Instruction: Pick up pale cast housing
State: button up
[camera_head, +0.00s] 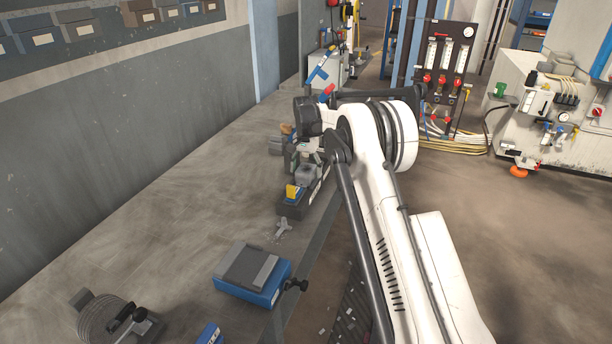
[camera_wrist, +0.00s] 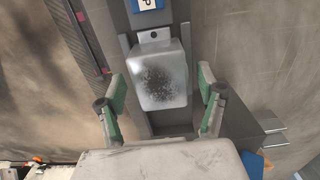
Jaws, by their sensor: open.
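The pale cast housing (camera_wrist: 160,75) is a light grey block with rounded edges and a dark speckled patch on its face. It sits in a dark grey holder (camera_wrist: 178,130) in the wrist view. My gripper (camera_wrist: 163,80) is open, with one green-padded finger on each side of the housing. Gaps show between the pads and the housing, and nothing is held. In the head view the housing (camera_head: 308,174) shows small below the end of my arm, and my gripper is partly hidden there.
A yellow piece (camera_head: 293,191) stands at the near end of the dark holder. A blue box with a grey top (camera_head: 250,270) and a coiled grey part (camera_head: 103,318) lie nearer. A gauge panel (camera_head: 445,65) stands at the back right.

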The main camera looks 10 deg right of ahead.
jog(key=c, duration=1.5)
jog(key=shift+c, duration=1.2)
jog(key=shift+r, duration=0.1)
